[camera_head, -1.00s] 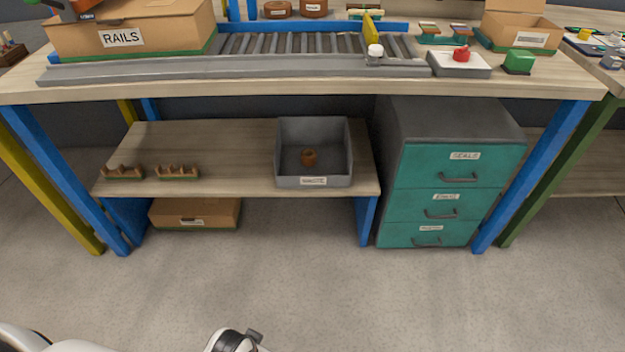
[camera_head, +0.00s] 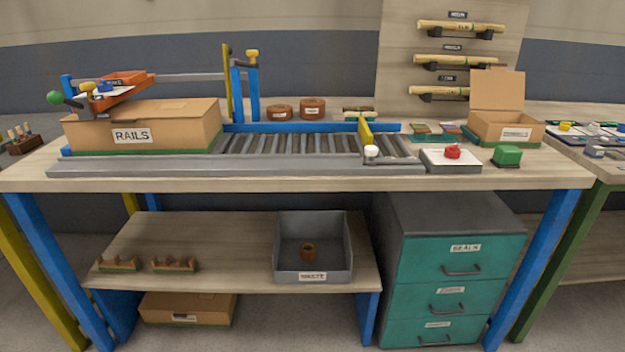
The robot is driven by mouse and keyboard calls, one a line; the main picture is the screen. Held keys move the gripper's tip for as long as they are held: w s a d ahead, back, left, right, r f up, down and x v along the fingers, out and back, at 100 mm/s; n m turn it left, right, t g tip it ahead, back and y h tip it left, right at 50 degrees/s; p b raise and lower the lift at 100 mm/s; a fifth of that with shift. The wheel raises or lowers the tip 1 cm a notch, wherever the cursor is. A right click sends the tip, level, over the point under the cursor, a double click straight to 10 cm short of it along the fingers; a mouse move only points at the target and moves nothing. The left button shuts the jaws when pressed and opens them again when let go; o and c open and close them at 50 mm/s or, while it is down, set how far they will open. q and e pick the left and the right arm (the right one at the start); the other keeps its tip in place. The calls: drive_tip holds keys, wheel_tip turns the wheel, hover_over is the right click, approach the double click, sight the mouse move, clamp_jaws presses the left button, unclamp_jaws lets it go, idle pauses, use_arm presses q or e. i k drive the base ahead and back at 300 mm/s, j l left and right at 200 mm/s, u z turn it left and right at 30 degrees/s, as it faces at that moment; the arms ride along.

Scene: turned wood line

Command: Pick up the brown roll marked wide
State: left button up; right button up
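Two brown rolls stand side by side at the back of the workbench, just behind the blue rail of the roller conveyor. The left roll (camera_head: 280,112) is lower and looks narrower in height. The right roll (camera_head: 312,108) is taller. Each has a small pale label on its front, too small to read, so I cannot tell by the print which one says wide. Neither of my grippers is in view.
The roller conveyor (camera_head: 300,147) and its grey front rail lie before the rolls. A RAILS carton (camera_head: 150,127) stands left, blue posts (camera_head: 246,95) nearer the rolls. A red-button box (camera_head: 450,160) and open carton (camera_head: 505,128) stand right. A grey bin (camera_head: 313,250) is below.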

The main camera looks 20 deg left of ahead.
sight(310, 108)
drive_tip(key=i+l, duration=0.4)
drive_tip(key=i, duration=0.2)
drive_tip(key=i+l+u, duration=0.1)
drive_tip(key=i+l, duration=0.25)
drive_tip(key=i, duration=0.25)
